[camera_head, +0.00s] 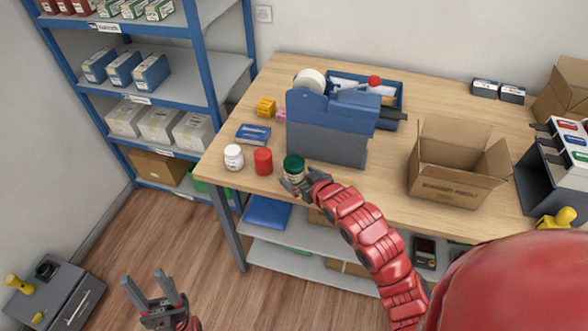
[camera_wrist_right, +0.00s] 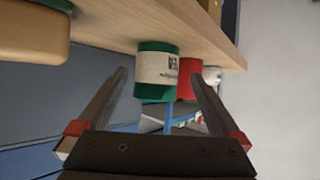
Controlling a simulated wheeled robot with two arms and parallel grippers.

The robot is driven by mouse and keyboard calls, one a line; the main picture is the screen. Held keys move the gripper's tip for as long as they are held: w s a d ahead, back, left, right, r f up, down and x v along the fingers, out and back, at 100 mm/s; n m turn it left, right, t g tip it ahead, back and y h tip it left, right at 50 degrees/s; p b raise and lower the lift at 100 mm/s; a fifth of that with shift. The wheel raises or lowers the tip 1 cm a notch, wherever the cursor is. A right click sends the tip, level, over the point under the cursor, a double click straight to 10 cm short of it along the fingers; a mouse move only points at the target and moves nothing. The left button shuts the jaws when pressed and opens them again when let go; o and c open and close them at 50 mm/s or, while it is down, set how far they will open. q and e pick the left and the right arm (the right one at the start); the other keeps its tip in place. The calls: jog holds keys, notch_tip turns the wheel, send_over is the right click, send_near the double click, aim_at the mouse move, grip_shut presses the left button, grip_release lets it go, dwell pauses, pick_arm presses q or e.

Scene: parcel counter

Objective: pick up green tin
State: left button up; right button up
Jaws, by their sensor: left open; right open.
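The green tin (camera_head: 293,165), with a cream label, stands upright on the wooden counter (camera_head: 390,193) near its front edge. In the right wrist view the green tin (camera_wrist_right: 156,72) shows between my finger tips, label facing the camera. My right gripper (camera_head: 296,186) is open right in front of the tin, with its fingers reaching toward it; I cannot tell whether they touch it. The same open fingers show in the right wrist view (camera_wrist_right: 160,97). My left gripper (camera_head: 152,283) is open and empty, low over the floor, away from the counter.
A red tin (camera_head: 263,161) and a white jar (camera_head: 233,157) stand just left of the green tin. A blue-grey tape dispenser (camera_head: 326,130) stands close behind it. An open cardboard box (camera_head: 455,185) sits to the right. A blue box (camera_head: 253,134) lies behind the jar.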

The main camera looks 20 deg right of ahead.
aim_at(299, 174)
jog(key=x, duration=0.2)
jog(key=p+x, duration=0.1)
jog(key=shift+w+d, duration=0.15)
jog(key=shift+d, duration=0.05)
jog(key=shift+x, duration=0.8)
jog(key=c, duration=1.4)
